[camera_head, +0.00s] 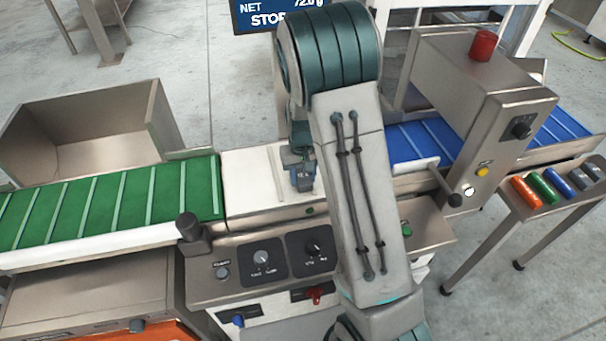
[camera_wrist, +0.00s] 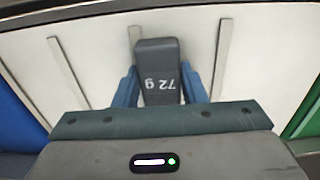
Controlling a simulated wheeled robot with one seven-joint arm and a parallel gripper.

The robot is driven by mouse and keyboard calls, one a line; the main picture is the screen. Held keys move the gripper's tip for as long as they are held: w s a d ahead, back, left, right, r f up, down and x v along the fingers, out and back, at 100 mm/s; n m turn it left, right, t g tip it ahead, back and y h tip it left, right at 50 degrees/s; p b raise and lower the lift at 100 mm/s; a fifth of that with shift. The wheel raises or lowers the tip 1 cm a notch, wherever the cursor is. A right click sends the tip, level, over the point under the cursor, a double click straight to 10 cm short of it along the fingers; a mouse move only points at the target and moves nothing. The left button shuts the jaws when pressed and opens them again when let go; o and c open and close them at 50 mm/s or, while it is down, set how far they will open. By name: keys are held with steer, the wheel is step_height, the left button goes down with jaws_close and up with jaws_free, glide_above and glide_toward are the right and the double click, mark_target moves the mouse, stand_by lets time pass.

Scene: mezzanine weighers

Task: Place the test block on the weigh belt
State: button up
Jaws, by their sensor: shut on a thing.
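My arm hides part of the belt there. The display (camera_head: 268,14) reads NET 72.0 g; contact under the block cannot be seen.
A green belt (camera_head: 110,200) is left and a blue belt (camera_head: 425,140) right, passing under a steel housing (camera_head: 485,85) with a red lamp. Knobs and a black post (camera_head: 190,228) stand in front. A side stand (camera_head: 545,205) holds several coloured blocks. A steel bin (camera_head: 85,130) stands behind.

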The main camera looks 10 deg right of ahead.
mark_target(303, 176)
steer(key=o, duration=1)
step_height(303, 176, up, 11)
steer(key=s+r+t, duration=0.1)
steer(key=s+r, duration=0.3)
steer(key=s, duration=0.7)
steer(key=s+r+t, duration=0.1)
steer(key=s+r, duration=0.3)
steer(key=s, duration=0.7)
steer(key=shift+r+t+p, duration=0.3)
steer(key=shift+r+p, duration=0.05)
steer(key=shift+p, duration=0.1)
steer(key=shift+s+d, duration=0.1)
